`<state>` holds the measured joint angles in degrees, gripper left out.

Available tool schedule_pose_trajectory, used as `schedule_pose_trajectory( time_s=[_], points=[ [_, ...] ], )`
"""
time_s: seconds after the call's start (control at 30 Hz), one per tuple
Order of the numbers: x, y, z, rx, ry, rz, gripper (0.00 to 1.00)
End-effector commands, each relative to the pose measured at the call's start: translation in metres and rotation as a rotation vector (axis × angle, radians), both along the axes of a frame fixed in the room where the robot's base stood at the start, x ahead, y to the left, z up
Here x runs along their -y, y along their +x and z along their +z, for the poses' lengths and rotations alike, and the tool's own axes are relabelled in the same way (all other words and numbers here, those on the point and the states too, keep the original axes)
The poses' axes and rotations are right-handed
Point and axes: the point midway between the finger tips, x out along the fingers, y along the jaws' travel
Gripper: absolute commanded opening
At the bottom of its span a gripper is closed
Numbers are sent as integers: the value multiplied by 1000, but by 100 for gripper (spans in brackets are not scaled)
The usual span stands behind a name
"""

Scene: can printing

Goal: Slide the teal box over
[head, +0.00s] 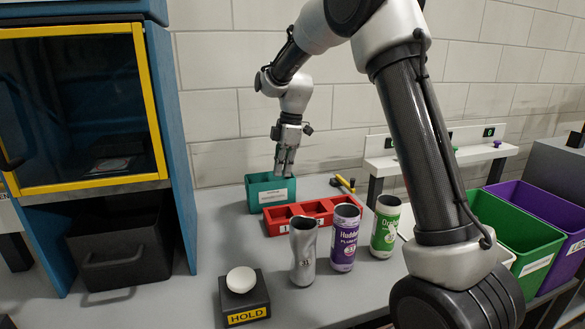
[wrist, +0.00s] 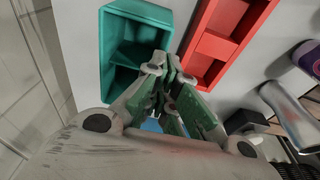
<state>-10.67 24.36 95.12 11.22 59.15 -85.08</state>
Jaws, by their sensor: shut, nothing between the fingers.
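The teal box (head: 262,188) stands on the grey table near the back wall, behind the red tray. It is open-topped with a white label on its front. In the wrist view the teal box (wrist: 113,52) shows its open top and a divider inside. My gripper (head: 284,174) is shut and empty, pointing down at the right part of the box. In the wrist view its fingertips (wrist: 170,62) overlap the box's edge nearest the red tray. I cannot tell whether they touch the box.
The red tray (head: 294,211) lies close in front of the teal box. A dented silver can (head: 303,252), a purple can (head: 344,238) and a green can (head: 384,228) stand before it. A HOLD block (head: 245,300) is at the front. A yellow-handled tool (head: 344,184) lies right of the box.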

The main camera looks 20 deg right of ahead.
Motion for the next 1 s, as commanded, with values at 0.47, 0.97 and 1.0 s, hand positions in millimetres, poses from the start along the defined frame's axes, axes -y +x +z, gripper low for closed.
schedule_pose_trajectory(
  time_s=[0.47,0.97,1.0],
  points=[
    [-60,0,-12,-1,0,-2,0],
    [-53,-1,-19,-7,-1,-4,0],
    [-46,-1,-19,-7,-1,-6,0]
  ],
)
